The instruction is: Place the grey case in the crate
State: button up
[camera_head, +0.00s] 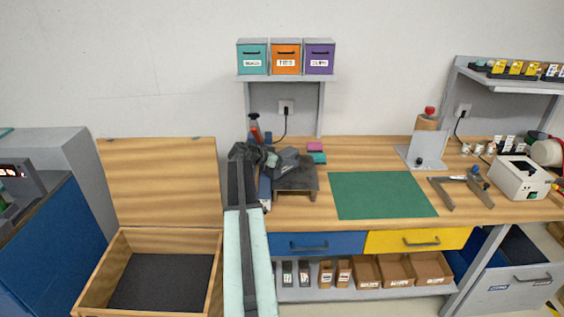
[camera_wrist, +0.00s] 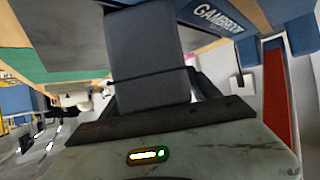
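The grey case (camera_wrist: 148,50) is a dark box with a thin seam, large in the middle of the wrist view. My gripper (camera_wrist: 158,95) has its dark fingers at both sides of the case and looks shut on it. In the head view my gripper (camera_head: 268,156) is over the left end of the bench, with the grey case (camera_head: 287,160) at its right, above a dark stand. The wooden crate (camera_head: 88,290) is at lower left, its lid (camera_head: 160,180) raised and its dark floor bare where visible. My arm hides part of the scene beside the crate's right side.
The dark stand (camera_head: 297,182) is on the bench close to my gripper. A green mat (camera_head: 382,195) lies at the bench's middle. A blue cabinet (camera_head: 50,255) stands left of the crate. A shelf with bins (camera_head: 286,78) hangs above the bench.

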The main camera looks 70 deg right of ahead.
jog(key=shift+r, duration=0.25)
jog(key=p+v, duration=0.6)
jog(key=v, duration=0.6)
jog(key=shift+f, duration=0.1)
